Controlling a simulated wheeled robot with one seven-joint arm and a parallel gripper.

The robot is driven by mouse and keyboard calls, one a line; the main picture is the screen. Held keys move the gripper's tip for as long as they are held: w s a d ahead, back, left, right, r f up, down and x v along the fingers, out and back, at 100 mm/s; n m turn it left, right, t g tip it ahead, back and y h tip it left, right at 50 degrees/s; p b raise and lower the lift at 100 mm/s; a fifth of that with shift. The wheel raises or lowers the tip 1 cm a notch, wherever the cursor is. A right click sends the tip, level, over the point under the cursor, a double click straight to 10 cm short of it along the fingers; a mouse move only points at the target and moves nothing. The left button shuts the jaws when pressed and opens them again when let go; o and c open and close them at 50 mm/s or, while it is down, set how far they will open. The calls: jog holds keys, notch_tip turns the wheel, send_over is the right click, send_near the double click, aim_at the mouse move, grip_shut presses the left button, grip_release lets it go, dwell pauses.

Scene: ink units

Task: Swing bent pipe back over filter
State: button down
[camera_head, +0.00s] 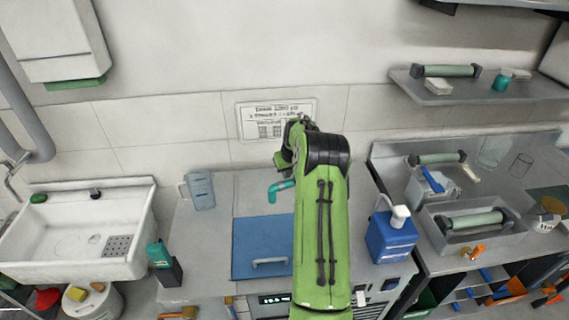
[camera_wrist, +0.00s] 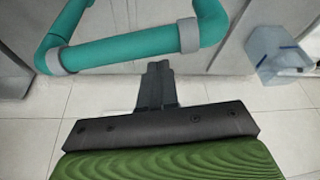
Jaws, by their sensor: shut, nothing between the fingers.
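The teal bent pipe (camera_head: 282,187) sticks out left of my green arm above the counter; the arm hides the rest of it. In the wrist view the pipe (camera_wrist: 125,48) runs across the upper part, with grey collars and bends at both ends. My gripper (camera_wrist: 157,68) is shut and empty, its fingertips just below the middle of the pipe in that picture. I cannot tell whether they touch it. In the head view the gripper's fingers are hidden behind the arm. I cannot pick out a filter under the pipe; the arm covers that area.
A blue panel with a handle (camera_head: 255,250) lies left of my arm. A clear jug (camera_head: 200,190) stands left of it, and a blue container (camera_head: 391,236) right of the arm. A sink (camera_head: 75,240) is far left. Cylinders with dark ends (camera_head: 470,220) lie at right.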

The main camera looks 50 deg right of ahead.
jog(key=shift+s+a+f, duration=0.1)
jog(key=shift+s+f, duration=0.05)
jog(key=shift+s, duration=0.15)
jog(key=shift+s+a+n+b, duration=0.4)
jog(key=shift+s+n+b, duration=0.25)
jog(key=shift+s+n, duration=0.05)
jog(key=s+d+n+y, duration=0.2)
jog(key=s+n+y, duration=0.2)
jog(key=s+n, duration=0.8)
jog(key=shift+s+d+n+g, duration=0.15)
jog(key=shift+s+n+g, duration=0.2)
jog(key=shift+s, duration=1.15)
jog(key=shift+s+d, duration=0.1)
